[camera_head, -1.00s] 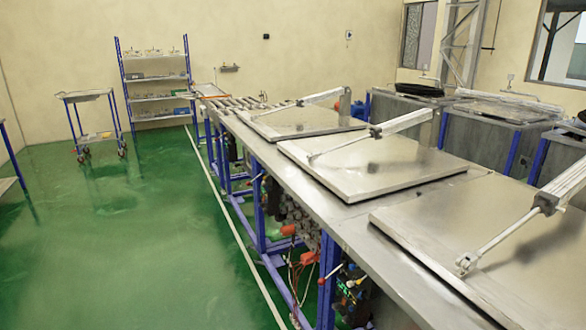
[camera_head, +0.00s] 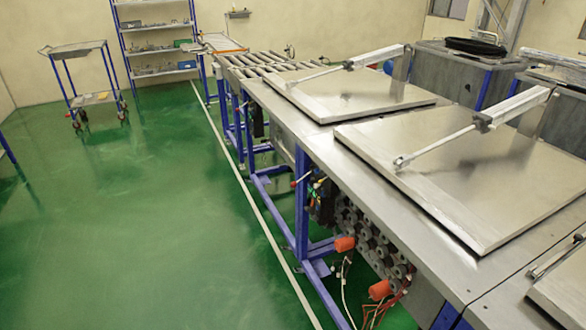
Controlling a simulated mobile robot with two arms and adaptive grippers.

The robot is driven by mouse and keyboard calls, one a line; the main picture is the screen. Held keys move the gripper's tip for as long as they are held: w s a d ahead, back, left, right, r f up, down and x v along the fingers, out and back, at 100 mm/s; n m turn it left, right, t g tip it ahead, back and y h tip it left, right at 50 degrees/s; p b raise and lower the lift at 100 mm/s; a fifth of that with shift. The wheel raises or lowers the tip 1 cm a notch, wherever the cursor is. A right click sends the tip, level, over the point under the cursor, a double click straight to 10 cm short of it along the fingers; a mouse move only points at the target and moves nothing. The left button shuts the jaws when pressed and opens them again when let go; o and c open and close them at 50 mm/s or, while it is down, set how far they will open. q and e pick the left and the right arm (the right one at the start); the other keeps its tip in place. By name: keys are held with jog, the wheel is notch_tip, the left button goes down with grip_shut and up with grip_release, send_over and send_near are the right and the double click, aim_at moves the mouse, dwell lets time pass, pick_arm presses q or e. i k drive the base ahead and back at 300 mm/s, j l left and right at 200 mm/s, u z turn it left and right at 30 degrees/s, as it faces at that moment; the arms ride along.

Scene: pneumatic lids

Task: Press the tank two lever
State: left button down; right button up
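Neither of my grippers shows in the head view. A row of metal tanks with flat lids runs along the right: a far lid (camera_head: 350,92), a middle lid (camera_head: 470,165) and a near lid (camera_head: 565,285) cut off by the lower right corner. All three lids lie down flat, each with a pneumatic cylinder arm on top. A small group of levers (camera_head: 318,182) with coloured knobs sits on the tank line's left side, below the far part of the worktop. They are too small to tell apart, and no tank number is readable.
Two orange-red parts (camera_head: 345,244) with hoses stick out at the blue frame's lower side. Open green floor (camera_head: 140,230) lies on the left, with a white line (camera_head: 240,185) beside the tanks. A cart (camera_head: 85,90) and a shelf (camera_head: 155,45) stand at the back.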

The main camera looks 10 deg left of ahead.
aim_at(294, 184)
jog(key=i+j+z, duration=0.1)
jog(key=i+j, duration=1.55)
jog(key=i, duration=0.15)
